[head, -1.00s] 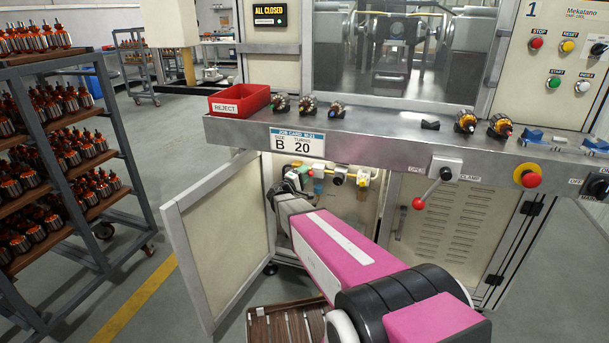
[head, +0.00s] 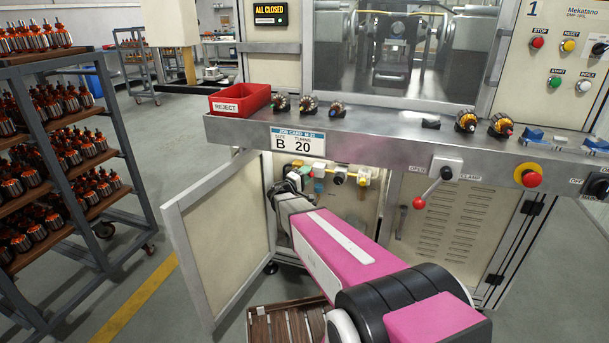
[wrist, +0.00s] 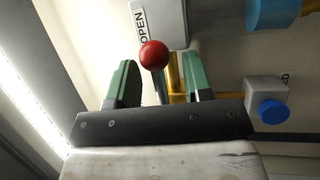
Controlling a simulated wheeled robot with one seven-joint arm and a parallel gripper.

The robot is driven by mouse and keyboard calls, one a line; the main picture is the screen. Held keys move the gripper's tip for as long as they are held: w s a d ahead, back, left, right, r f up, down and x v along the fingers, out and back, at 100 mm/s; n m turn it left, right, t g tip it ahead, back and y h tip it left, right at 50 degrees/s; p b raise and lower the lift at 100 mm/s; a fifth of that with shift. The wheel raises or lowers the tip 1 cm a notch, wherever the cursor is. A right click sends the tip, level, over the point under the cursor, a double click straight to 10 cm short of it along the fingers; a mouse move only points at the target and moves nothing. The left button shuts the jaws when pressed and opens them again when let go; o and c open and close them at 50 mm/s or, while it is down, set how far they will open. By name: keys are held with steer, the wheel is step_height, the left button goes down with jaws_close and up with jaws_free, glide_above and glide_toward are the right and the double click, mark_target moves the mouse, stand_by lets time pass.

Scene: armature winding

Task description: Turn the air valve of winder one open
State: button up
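In the wrist view, a red ball knob (wrist: 153,55) on a thin stem stands beside a grey block (wrist: 160,18) marked OPEN. I take it to be the air valve's handle. My gripper (wrist: 164,70) is open, with its two green fingers either side of the knob's stem. The knob lies nearer the left finger; I cannot tell whether they touch. In the head view, my arm reaches into the open lower cabinet (head: 340,210) of winder one, below the job card. The gripper's fingers and the red knob cannot be made out there.
The cabinet door (head: 222,235) stands open left of my arm. The bench edge (head: 400,143) lies above it. A blue knob (wrist: 273,111) on a light block is right of my fingers. A red-knobbed clamp lever (head: 428,192) hangs from the bench front.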

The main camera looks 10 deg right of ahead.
steer(key=shift+w+a, duration=0.1)
steer(key=shift+a, duration=0.2)
steer(key=v, duration=1)
steer(key=shift+s, duration=0.35)
steer(key=shift+f, duration=0.1)
steer(key=s+d+f+m+g+y, duration=0.5)
steer(key=s+d+g, duration=0.4)
steer(key=s, duration=0.5)
steer(key=s+a+g+y, duration=0.1)
steer(key=s+a+y, duration=0.1)
steer(key=s+y, duration=0.3)
steer(key=s+a+f+m+g+y, duration=0.1)
steer(key=s+a+y, duration=0.2)
steer(key=s+y, duration=0.2)
steer(key=shift+a+f+y, duration=0.25)
steer(key=shift+f+y, duration=0.1)
steer(key=shift+y, duration=0.35)
